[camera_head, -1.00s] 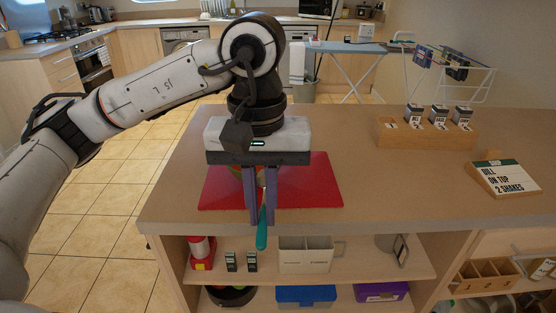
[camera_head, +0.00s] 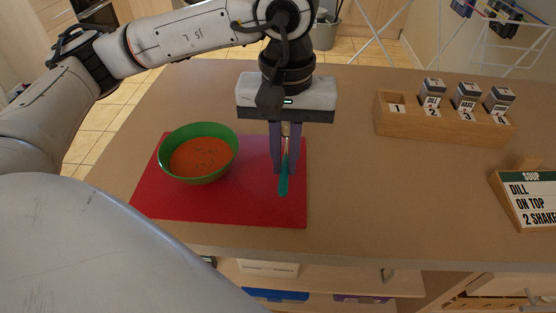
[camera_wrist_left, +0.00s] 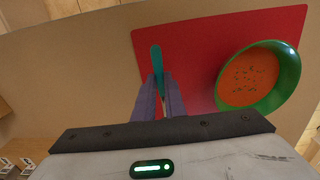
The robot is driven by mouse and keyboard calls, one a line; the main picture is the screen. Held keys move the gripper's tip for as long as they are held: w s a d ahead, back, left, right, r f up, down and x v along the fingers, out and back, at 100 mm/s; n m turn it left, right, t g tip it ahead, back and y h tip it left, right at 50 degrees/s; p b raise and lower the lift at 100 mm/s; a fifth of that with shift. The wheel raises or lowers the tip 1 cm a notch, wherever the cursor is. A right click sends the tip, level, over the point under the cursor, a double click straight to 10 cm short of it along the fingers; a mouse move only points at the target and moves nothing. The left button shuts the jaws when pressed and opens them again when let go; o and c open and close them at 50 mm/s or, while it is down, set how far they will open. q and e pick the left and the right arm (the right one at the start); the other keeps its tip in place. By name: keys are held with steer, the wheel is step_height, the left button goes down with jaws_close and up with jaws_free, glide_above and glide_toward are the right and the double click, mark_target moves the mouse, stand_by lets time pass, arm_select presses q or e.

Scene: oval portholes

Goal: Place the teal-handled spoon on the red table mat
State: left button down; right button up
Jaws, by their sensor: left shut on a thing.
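The teal-handled spoon (camera_head: 284,178) is held between the fingers of my left gripper (camera_head: 284,168), which is shut on it. Its teal handle also shows beyond the fingertips in the left wrist view (camera_wrist_left: 157,64). The gripper is over the right part of the red table mat (camera_head: 230,209), to the right of the bowl. I cannot tell whether the spoon touches the mat. The mat lies flat on the counter and also fills much of the wrist view (camera_wrist_left: 200,38). My right gripper is not in view.
A green bowl (camera_head: 232,157) of orange soup stands on the mat's left part. A wooden rack (camera_head: 443,128) with numbered slots holds several small shakers at the back right. A soup sign (camera_head: 527,200) stands at the right. The counter between mat and rack is clear.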

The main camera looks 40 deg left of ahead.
mark_target(285, 168)
arm_select(q)
steer(key=shift+w+f, duration=0.1)
steer(key=shift+f, duration=2.2)
steer(key=shift+f, duration=0.25)
steer(key=c, duration=1.8)
jaws_free()
steer(key=shift+r, duration=0.1)
step_height(285, 168, up, 12)
steer(key=shift+r, duration=0.2)
steer(key=shift+f, duration=0.1)
